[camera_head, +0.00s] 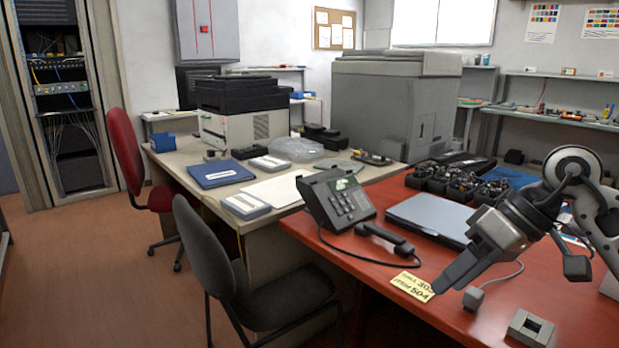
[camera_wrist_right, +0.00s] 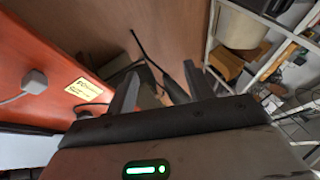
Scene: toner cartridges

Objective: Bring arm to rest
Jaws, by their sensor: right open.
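My right arm comes in from the right in the head view, over the red-brown desk (camera_head: 370,258). Its gripper (camera_head: 450,278) points down and to the left, above the desk near a yellow note (camera_head: 412,286). In the right wrist view the two fingers of the gripper (camera_wrist_right: 158,88) stand apart with nothing held between them. The yellow note (camera_wrist_right: 89,90) lies on the desk left of the fingers there. My left gripper is not in view.
A telephone (camera_head: 337,200), its handset (camera_head: 385,239), a closed laptop (camera_head: 432,216) and several dark objects (camera_head: 455,184) are on the desk. A grey block with a cable (camera_head: 473,298) lies close to the gripper. A dark chair (camera_head: 270,300) stands left of the desk.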

